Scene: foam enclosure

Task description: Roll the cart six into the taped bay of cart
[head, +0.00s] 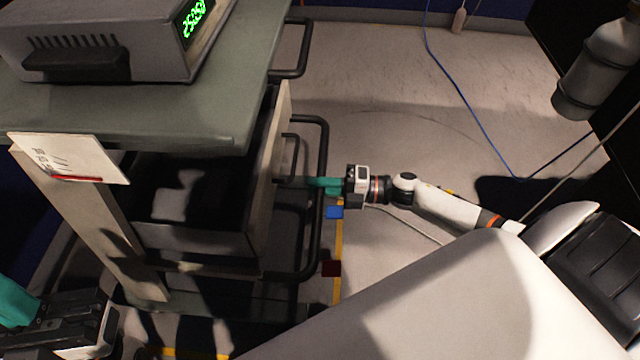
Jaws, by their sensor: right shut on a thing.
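The cart (215,118) has a grey-green top, a dark open drawer or bin below and black tubular handles on its right side. A white label card (70,157) hangs at its front corner; I cannot read a number on it. My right gripper (318,183), with teal fingers, reaches in from the right and is shut on the cart's black handle (323,225). Yellow floor tape (338,245) runs beside the handle, and more shows at the bottom (190,353). My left gripper (20,302) is at the lower left, partly cut off, near the cart's front leg.
A grey instrument (110,45) with a green display stands on the cart. Blue (335,212) and dark red (331,268) patches lie by the tape. A blue cable (470,110) crosses the open floor at right. A grey cylinder (598,70) is at upper right.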

